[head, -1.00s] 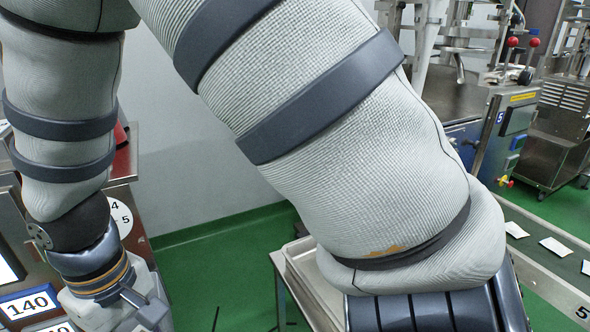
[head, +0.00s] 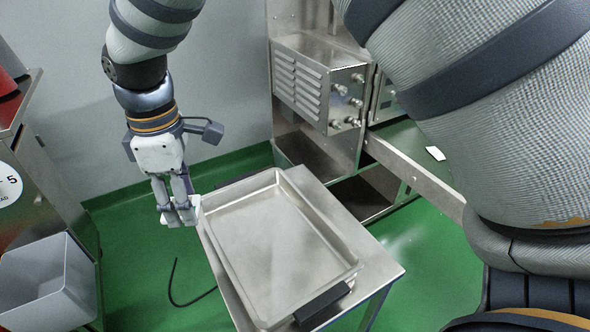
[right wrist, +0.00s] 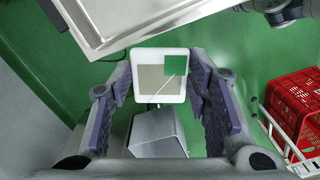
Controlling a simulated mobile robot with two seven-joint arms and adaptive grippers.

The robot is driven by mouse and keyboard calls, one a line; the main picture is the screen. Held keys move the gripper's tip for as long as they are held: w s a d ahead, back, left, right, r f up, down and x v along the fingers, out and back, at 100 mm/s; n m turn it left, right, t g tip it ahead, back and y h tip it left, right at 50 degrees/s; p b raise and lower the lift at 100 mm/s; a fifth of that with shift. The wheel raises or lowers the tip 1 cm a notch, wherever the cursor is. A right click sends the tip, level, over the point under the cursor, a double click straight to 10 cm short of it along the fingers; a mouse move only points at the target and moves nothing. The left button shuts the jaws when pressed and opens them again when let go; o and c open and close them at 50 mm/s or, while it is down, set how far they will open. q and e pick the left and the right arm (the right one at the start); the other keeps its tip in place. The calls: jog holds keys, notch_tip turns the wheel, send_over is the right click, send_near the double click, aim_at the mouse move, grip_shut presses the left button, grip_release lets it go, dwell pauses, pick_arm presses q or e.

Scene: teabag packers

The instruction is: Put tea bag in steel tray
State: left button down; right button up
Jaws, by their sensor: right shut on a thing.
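My right gripper (head: 178,215) is at the left of the head view, beside the left edge of the steel tray (head: 258,205). It is shut on a tea bag, a white-bordered square with a green corner patch, clearly seen between the fingers in the right wrist view (right wrist: 147,73). In the head view the tea bag (head: 195,204) is a small white patch by the fingertips. The tray is shallow, rectangular and empty, with a dark handle at its near end. Its edge (right wrist: 118,37) crosses the top left of the right wrist view. My left gripper is not seen.
The tray rests on a small metal table (head: 372,257). A grey bin (head: 62,282) stands at the lower left. A steel machine (head: 312,80) and a conveyor (head: 418,170) with a white packet (head: 435,153) are behind. A red crate (right wrist: 294,102) shows in the right wrist view.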

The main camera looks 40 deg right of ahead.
jog(key=d+f, duration=0.4)
jog(key=d, duration=0.5)
send_over(260, 220)
jog(key=a, duration=0.1)
notch_tip(260, 220, down, 4)
jog(key=shift+w+f, duration=0.1)
jog(key=shift+f, duration=0.15)
jog(key=shift+d+f, duration=0.2)
jog(key=shift+f, duration=0.05)
jog(key=f, duration=0.3)
jog(key=shift+d+f+b, duration=0.35)
jog(key=shift+f, duration=0.05)
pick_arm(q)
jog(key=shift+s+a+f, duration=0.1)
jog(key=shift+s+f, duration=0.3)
pick_arm(e)
jog(key=shift+r, duration=0.1)
jog(key=shift+o, duration=1)
jog(key=shift+f, duration=0.2)
jog(key=o, duration=0.4)
jog(key=shift+o, duration=0.2)
